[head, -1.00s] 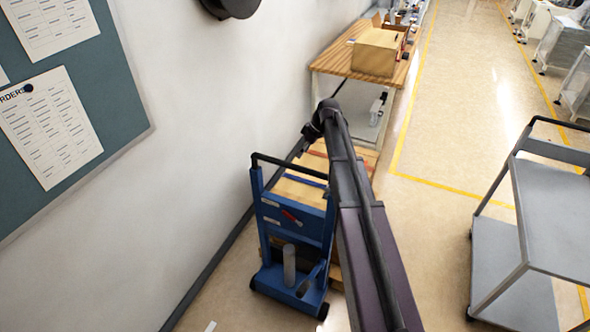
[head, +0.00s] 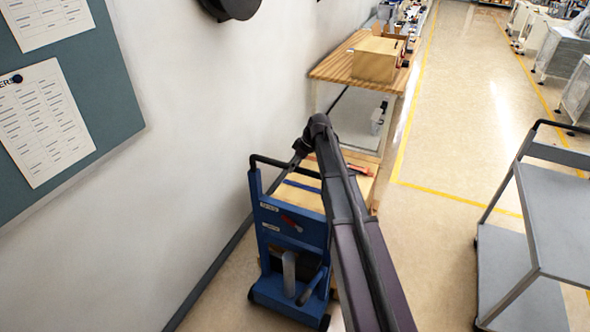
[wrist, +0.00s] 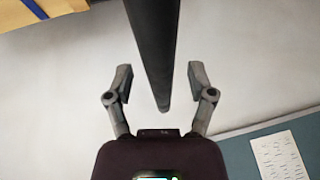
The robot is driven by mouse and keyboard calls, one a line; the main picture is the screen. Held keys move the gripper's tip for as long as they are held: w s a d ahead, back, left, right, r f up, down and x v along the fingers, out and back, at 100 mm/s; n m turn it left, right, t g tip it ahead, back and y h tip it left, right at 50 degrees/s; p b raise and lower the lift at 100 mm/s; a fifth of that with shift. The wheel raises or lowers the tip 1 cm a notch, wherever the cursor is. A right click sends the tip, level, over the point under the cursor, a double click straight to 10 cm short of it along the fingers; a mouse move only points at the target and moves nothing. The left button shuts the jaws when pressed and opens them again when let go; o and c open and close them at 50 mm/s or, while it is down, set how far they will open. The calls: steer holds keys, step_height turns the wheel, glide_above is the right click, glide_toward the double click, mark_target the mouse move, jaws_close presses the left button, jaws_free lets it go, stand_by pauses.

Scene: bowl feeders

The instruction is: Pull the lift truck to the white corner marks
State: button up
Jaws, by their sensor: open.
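The blue lift truck (head: 293,233) stands upright by the wall, with a black push handle (head: 272,160) across its top. Pallet-like wood and boxes with a blue strap (head: 302,187) are on its far side, partly hidden by my arm. In the wrist view a dark bar (wrist: 152,45), which looks like the handle, runs between the spread fingers of my gripper (wrist: 160,80). The fingers are open, with a gap on both sides of the bar. In the head view my gripper is small and dark near the handle. I see no white corner marks now.
A wooden workbench (head: 340,68) with a cardboard box (head: 377,60) stands beyond the truck. A grey cart (head: 565,215) is at the right. A noticeboard (head: 100,90) hangs on the left wall. The floor between truck and cart is clear, with yellow lines (head: 465,200).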

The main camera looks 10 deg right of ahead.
steer(key=shift+f, duration=0.1)
steer(key=shift+s, duration=0.1)
jaws_close()
